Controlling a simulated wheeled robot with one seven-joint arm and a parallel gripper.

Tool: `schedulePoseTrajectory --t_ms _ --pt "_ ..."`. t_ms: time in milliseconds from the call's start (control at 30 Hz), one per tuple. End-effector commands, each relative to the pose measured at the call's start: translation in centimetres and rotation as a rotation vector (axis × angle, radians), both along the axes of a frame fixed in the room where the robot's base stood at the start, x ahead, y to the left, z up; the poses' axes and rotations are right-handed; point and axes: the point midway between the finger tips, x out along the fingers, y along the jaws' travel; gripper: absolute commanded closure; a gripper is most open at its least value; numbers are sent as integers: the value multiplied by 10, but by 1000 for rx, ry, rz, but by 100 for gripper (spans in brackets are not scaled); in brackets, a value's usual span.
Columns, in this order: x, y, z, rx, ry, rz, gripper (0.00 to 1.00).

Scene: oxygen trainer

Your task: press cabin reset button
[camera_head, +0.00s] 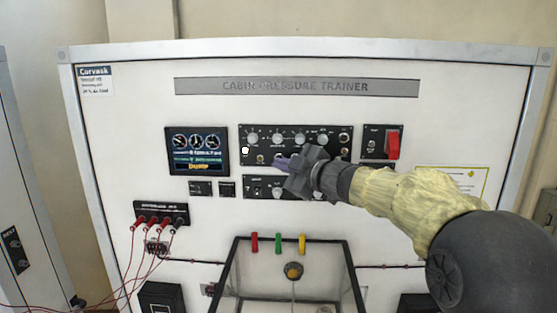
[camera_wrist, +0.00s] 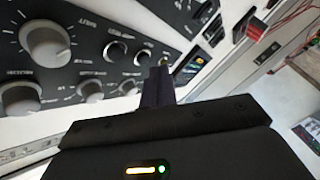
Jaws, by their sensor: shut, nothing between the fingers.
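The white trainer board headed "CABIN PRESSURE TRAINER" (camera_head: 297,87) stands in front of me. My gripper (camera_head: 277,163) is shut and empty, with its fingers pointing left in front of the gap between the black knob panel (camera_head: 293,147) and the lower black panel (camera_head: 256,181). In the wrist view the dark fingertips (camera_wrist: 160,72) are together, close to the right end of a row of small silver knobs or buttons (camera_wrist: 115,51). Whether they touch the panel I cannot tell. A small white round spot (camera_head: 245,150) shows at the knob panel's left. No label legibly marks the cabin reset button.
A screen (camera_head: 199,150) with dials and yellow text is left of the knob panel. A red switch cover (camera_head: 393,145) is to the right. Red leads (camera_head: 150,224) hang lower left. A clear-fronted box (camera_head: 240,270) stands below, under red, green and yellow tabs.

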Motion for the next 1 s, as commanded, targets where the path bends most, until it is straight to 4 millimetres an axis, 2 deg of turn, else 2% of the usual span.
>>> schedulePoseTrajectory --t_ms 633,1000 --pt "0 1 0 0 0 1 100" --pt "8 0 0 -1 -1 1 100"
